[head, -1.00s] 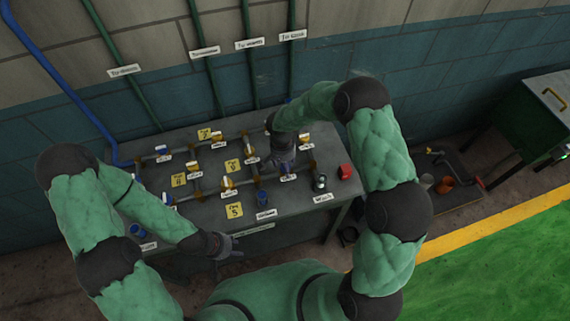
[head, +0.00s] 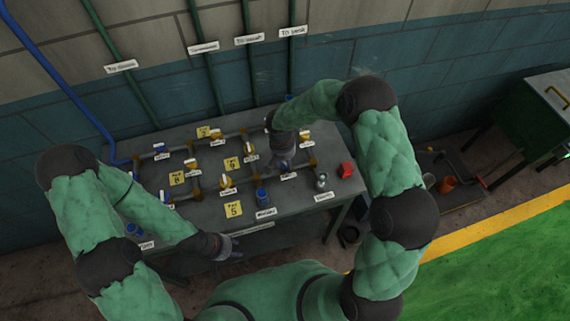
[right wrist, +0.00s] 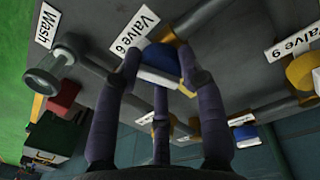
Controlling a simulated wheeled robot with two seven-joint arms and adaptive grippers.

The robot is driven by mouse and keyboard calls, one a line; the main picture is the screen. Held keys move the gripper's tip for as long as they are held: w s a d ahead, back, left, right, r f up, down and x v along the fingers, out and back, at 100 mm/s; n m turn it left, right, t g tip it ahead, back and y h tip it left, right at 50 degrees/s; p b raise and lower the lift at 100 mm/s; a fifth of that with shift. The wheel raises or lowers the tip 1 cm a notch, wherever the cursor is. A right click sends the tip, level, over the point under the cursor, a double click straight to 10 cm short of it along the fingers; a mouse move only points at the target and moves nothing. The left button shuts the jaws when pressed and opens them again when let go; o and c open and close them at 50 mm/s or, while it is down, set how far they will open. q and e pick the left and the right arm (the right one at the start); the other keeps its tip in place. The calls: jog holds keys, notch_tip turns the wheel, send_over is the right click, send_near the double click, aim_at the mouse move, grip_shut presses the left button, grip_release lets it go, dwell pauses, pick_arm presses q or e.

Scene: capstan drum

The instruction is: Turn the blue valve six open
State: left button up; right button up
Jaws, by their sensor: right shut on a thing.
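The blue valve six handle (right wrist: 165,62), with a white edge, shows in the right wrist view beside the label "Valve 6" (right wrist: 133,30). Its pipe runs along the grey bench. My right gripper (right wrist: 160,85) comes down over the handle, its dark fingers shut around it. In the head view my right gripper (head: 284,163) is at the right part of the pipework and mostly covers the handle. My left gripper (head: 236,248) is open and empty at the bench's front edge, away from the valves.
The bench (head: 290,210) carries pipes, several other blue and yellow valves and yellow number cards (head: 234,209). A red object (head: 346,170) and the wash outlet (head: 321,182) stand right of my right gripper. A green cabinet (head: 535,110) is far right.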

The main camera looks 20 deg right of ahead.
jog(key=n+b, duration=0.1)
jog(key=n, duration=0.2)
jog(key=shift+w+n, duration=0.1)
jog(key=shift+n, duration=0.3)
jog(key=n, duration=0.2)
jog(key=shift+n+t, duration=0.3)
jog(key=n, duration=0.3)
jog(key=shift+r+n, duration=0.1)
jog(key=shift+n, duration=2.1)
jog(key=o, duration=1.1)
jog(key=shift+o, duration=0.2)
